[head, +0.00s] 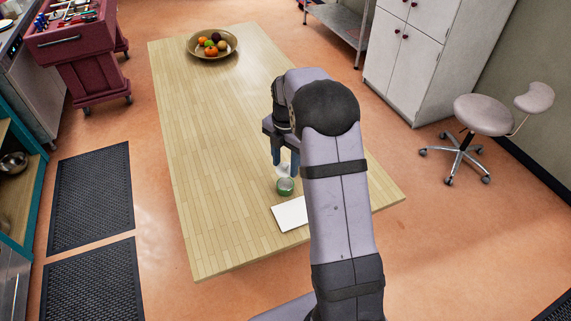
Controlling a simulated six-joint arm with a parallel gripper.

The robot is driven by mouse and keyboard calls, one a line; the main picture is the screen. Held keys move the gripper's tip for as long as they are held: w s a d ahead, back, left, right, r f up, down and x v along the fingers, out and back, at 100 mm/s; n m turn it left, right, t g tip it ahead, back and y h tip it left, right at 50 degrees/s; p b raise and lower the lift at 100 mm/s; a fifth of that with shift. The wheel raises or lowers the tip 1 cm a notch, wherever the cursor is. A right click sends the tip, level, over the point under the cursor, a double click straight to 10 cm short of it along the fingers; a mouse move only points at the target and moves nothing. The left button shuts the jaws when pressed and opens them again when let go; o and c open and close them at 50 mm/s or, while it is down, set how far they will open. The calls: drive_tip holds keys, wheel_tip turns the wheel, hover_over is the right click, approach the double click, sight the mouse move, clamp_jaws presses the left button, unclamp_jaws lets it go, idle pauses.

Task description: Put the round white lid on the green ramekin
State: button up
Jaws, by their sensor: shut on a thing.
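The green ramekin (285,188) stands on the wooden table, just behind a white square. My gripper (284,163) points down just beyond the ramekin in the head view, partly hidden by my own arm. It is shut on a small white thing (281,170), which looks like the round white lid. Little of the lid shows, so its tilt is hard to tell. The lid appears very close to the ramekin's top; I cannot tell whether they touch.
The white square (288,214) lies flat on the wooden table (205,150) in front of the ramekin. A bowl of fruit (192,48) stands at the far end. The table's left side and middle are clear.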

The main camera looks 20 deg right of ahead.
sight(285, 164)
drive_tip(key=shift+f+b, duration=2.2)
drive_tip(key=shift+f, duration=0.65)
drive_tip(key=shift+p, duration=0.35)
drive_tip(key=shift+f+b, duration=0.35)
drive_tip(key=shift+f, duration=0.25)
drive_tip(key=o, duration=0.8)
drive_tip(key=shift+c, duration=0.2)
drive_tip(key=shift+r, duration=0.2)
drive_tip(key=shift+r+p, duration=4.35)
drive_tip(key=shift+r, duration=1.05)
